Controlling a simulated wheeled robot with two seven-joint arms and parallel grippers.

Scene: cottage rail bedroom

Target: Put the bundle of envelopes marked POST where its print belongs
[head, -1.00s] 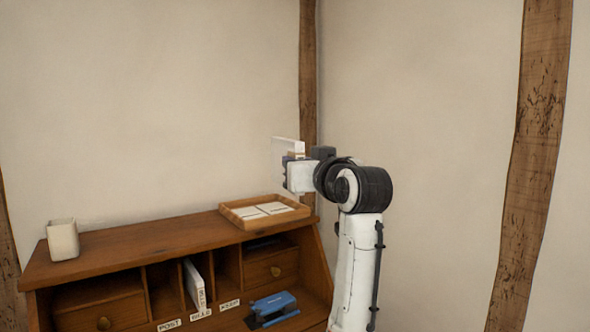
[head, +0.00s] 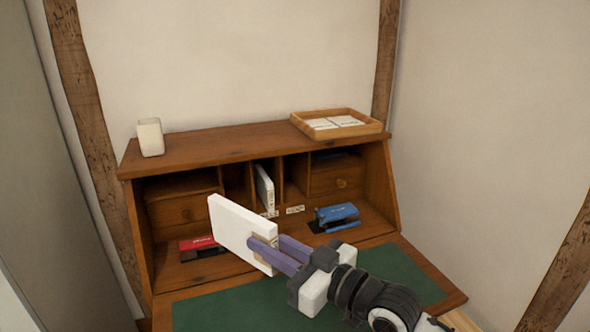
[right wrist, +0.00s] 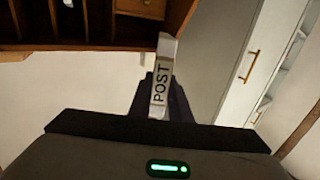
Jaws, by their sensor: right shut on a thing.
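My right gripper (head: 275,254) is shut on the white bundle of envelopes (head: 232,230) and holds it upright in front of the desk, above the green writing surface. In the right wrist view the bundle (right wrist: 161,80) shows its narrow edge with the print POST. The desk (head: 215,149) has a row of narrow upright slots. The left slot (head: 236,184) looks empty, though its lower part is hidden by the bundle. The middle slot holds another white bundle (head: 264,188). The right slot (head: 295,178) looks empty. My left gripper is out of view.
A red stapler (head: 201,247) and a blue hole punch (head: 337,217) stand on the desk's inner floor, either side of the slots. A wooden tray (head: 372,127) with papers and a white cup (head: 150,138) are on top. The green surface (head: 225,312) is largely clear.

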